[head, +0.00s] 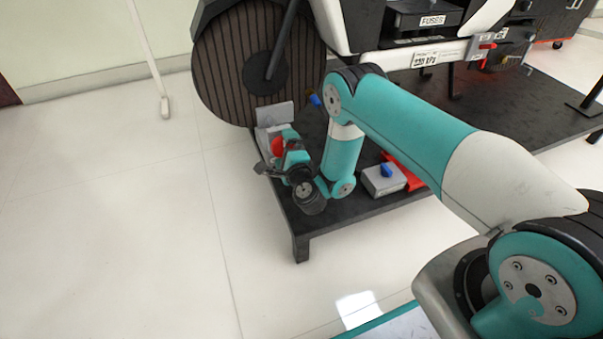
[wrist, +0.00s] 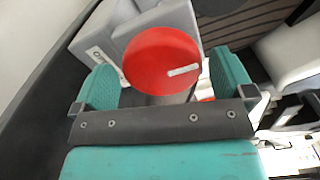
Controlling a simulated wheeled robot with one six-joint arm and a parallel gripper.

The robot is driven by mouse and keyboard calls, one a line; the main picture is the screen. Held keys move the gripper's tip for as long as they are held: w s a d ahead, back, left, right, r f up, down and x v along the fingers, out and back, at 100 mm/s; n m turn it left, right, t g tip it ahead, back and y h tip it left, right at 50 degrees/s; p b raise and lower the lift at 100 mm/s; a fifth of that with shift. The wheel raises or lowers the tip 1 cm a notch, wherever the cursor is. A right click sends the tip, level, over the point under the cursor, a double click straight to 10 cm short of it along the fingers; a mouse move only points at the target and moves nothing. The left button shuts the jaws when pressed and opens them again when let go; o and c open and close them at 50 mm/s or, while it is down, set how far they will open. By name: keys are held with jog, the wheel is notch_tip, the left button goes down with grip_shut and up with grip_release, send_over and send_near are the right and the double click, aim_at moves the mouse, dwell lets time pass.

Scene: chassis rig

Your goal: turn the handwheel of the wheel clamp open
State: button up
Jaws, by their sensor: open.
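The red handwheel (wrist: 160,58) is a round disc with a pale bar mark at its right side in the wrist view. It also shows in the head view (head: 278,146), partly covered by my gripper. The grey wheel clamp (head: 273,116) stands at the foot of the large dark wheel (head: 235,70), and its grey body (wrist: 150,24) shows behind the handwheel. My gripper (wrist: 166,82) is open, with one teal finger left and one right of the handwheel.
The rig stands on a low dark platform (head: 345,205) with a raised edge over the pale floor. A grey box with a blue knob (head: 386,171) sits beside a red part (head: 405,172) right of my forearm.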

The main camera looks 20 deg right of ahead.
jog(key=shift+s+r+p, duration=0.1)
jog(key=shift+s+p, duration=8.2)
jog(key=shift+p, duration=1.45)
